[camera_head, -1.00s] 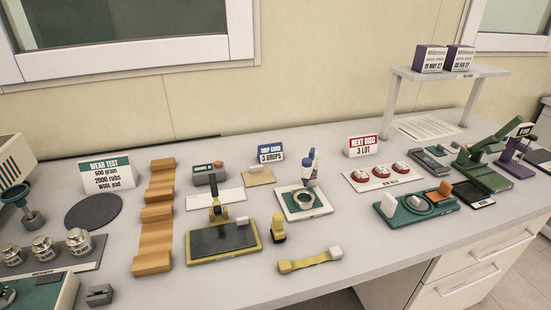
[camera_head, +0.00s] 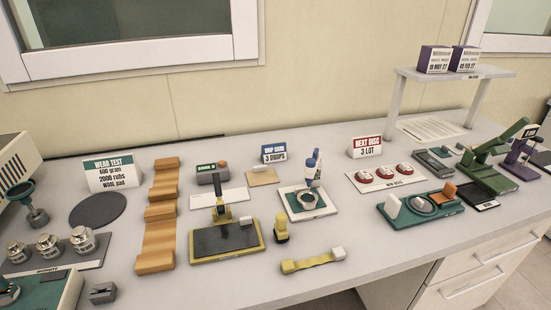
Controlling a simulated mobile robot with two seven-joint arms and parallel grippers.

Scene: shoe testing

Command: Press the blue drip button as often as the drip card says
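The drip card (camera_head: 274,153) stands at the back middle of the bench and reads "3 DROPS". In front of it and to the right is the drip stand (camera_head: 285,211), a pale square plate with a green area and a round ring (camera_head: 307,201) on it. A white and blue dropper bottle (camera_head: 312,172) stands upright at the back of this plate. The blue part at its top (camera_head: 315,153) looks like the drip button, but it is small. Neither of my grippers shows in the view.
Red discs (camera_head: 384,174) on a white card and a green fixture (camera_head: 420,209) are to the right. The front bench edge is mostly clear.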

